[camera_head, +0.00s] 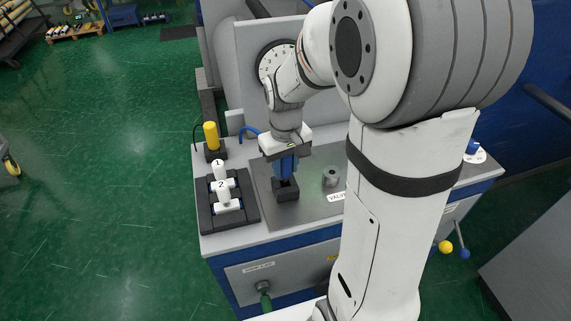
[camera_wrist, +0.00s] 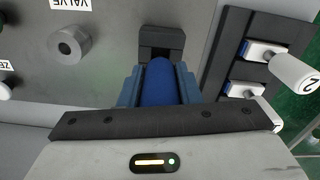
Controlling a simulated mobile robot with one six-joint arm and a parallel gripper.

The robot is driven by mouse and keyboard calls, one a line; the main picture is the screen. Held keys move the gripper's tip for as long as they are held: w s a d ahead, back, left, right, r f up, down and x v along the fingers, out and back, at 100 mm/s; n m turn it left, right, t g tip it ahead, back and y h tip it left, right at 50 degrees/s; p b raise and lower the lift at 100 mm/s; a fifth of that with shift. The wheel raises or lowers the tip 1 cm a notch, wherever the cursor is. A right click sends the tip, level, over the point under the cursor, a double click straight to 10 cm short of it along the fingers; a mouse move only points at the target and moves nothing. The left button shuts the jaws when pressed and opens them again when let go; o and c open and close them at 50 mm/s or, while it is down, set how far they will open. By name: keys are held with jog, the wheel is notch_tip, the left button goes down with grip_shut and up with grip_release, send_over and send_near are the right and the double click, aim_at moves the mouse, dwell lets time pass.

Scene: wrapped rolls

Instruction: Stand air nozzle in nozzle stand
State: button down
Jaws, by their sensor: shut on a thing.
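My gripper (camera_head: 284,170) points down over the grey top plate of the workbench. It is shut on the blue air nozzle, which shows between the fingers in the wrist view (camera_wrist: 161,82). The black nozzle stand (camera_head: 286,190) is a small block on the plate, directly below the gripper in the head view. In the wrist view the stand (camera_wrist: 162,38) lies just beyond the nozzle's end. The nozzle's lower end is hidden, so I cannot tell whether it touches the stand or is inside it.
A grey round valve knob (camera_head: 331,176) stands right of the stand. A black rack (camera_head: 228,207) with white numbered handles is to the left. A yellow cylinder (camera_head: 211,136) stands behind the rack. A blue hose (camera_head: 249,131) lies at the back. Bare plate lies around the stand.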

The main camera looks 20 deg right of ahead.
aim_at(285, 175)
jog(key=shift+f+b, duration=1.25)
jog(key=shift+f, duration=0.5)
jog(key=c, duration=1)
grip_release()
jog(key=shift+o, duration=0.2)
notch_tip(285, 175, up, 8)
jog(key=shift+f, duration=0.1)
jog(key=s+r+m+t, duration=0.1)
jog(key=s+m+t, duration=0.1)
jog(key=s, duration=1.2)
jog(key=shift+a+t, duration=0.2)
jog(key=shift+t, duration=0.2)
